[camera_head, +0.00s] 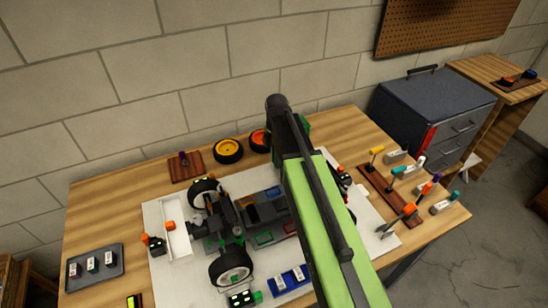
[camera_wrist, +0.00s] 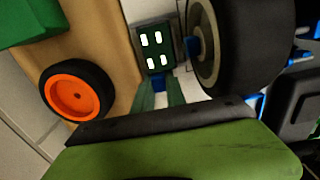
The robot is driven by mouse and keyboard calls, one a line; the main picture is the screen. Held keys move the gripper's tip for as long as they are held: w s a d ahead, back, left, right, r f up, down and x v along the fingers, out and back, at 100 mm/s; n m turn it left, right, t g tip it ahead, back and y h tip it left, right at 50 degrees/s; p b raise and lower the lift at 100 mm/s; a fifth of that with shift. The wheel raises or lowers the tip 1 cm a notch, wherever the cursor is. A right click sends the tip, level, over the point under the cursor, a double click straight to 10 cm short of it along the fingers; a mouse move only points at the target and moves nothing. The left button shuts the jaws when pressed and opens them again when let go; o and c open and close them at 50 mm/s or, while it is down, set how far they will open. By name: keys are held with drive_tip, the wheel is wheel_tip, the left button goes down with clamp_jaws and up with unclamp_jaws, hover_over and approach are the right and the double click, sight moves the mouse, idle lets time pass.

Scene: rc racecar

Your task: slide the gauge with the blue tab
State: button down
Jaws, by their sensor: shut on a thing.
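In the wrist view, the gauge (camera_wrist: 155,48) is a dark green-black block with several white lit marks on its face. Its blue tab (camera_wrist: 159,83) points toward my gripper (camera_wrist: 160,97). The two dark green fingertips are shut on the tab, one on each side. The gauge sits close beside a black car wheel (camera_wrist: 245,40) with a grey rim. In the head view my green and black arm crosses the racecar (camera_head: 262,210) and hides this gauge and my fingertips.
An orange-rimmed wheel (camera_wrist: 77,92) lies in the wrist view. Other gauges stand by the car, one with an orange tab (camera_head: 155,244) and one with a green tab (camera_head: 242,298). A tool rack (camera_head: 385,205) stands right, a dark tray (camera_head: 95,264) left.

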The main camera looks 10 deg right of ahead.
drive_tip(key=shift+s+d, duration=0.2)
drive_tip(key=shift+s, duration=0.95)
drive_tip(key=c, duration=1.4)
unclamp_jaws()
drive_tip(key=shift+o, duration=0.2)
drive_tip(key=shift+r+p, duration=0.35)
drive_tip(key=shift+p, duration=0.05)
wheel_tip(320, 180, up, 17)
drive_tip(key=p, duration=1.6)
drive_tip(key=shift+f, duration=0.2)
drive_tip(key=shift+a, duration=0.1)
